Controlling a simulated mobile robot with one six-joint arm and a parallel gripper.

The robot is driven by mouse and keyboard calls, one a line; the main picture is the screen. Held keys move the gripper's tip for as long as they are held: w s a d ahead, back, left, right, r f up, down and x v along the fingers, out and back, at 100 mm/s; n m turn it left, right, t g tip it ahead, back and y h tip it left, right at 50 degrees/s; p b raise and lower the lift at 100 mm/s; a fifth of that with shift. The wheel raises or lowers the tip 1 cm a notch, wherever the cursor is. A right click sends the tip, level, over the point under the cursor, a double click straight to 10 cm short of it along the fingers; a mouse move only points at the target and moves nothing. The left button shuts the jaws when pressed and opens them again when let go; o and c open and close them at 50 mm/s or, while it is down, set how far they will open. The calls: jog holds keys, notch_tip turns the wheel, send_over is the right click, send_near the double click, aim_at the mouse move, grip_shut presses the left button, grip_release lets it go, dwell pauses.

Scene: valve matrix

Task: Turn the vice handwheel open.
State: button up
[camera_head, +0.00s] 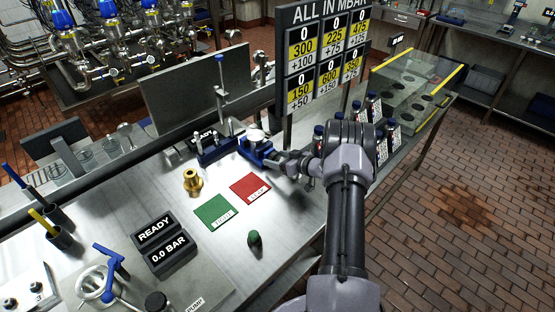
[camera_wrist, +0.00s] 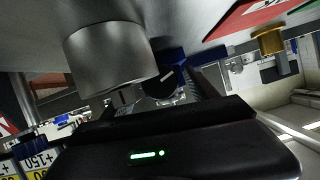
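The blue vice (camera_head: 257,152) stands on the steel bench beyond the red mat, with a round silver part on top. In the wrist view, the blue vice body (camera_wrist: 172,57) is partly hidden behind a dark round knob with a white line, apparently the handwheel (camera_wrist: 163,84). My gripper (camera_head: 283,162) reaches in from the right, close to the vice's near right side. In the wrist view its black body fills the bottom, and the knob lies just ahead of it. The fingertips are mostly hidden, so neither contact nor finger opening is clear.
A large grey cylinder (camera_wrist: 110,57) is close in the wrist view. The green mat (camera_head: 216,213), red mat (camera_head: 250,188) and brass fitting (camera_head: 192,181) lie left of my arm. A pressure board (camera_head: 318,60) stands behind.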

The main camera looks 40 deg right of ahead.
jog(key=c, duration=1.3)
jog(key=shift+o, duration=0.2)
jog(key=n+b, duration=0.1)
jog(key=n+h+b, duration=0.1)
jog(key=shift+a+f+b, duration=0.1)
jog(key=shift+f+b, duration=0.15)
jog(key=shift+b, duration=0.15)
jog(key=n+h+b, duration=0.2)
jog(key=b, duration=0.2)
jog(key=shift+a+f+t, duration=0.1)
jog(key=shift+f+t, duration=0.05)
jog(key=shift+t, duration=0.15)
jog(key=n+b, duration=0.1)
jog(key=b, duration=0.3)
jog(key=shift+n+h, duration=0.4)
jog(key=shift+n+b, duration=0.3)
jog(key=shift+b, duration=0.15)
jog(key=shift+r+h, duration=0.3)
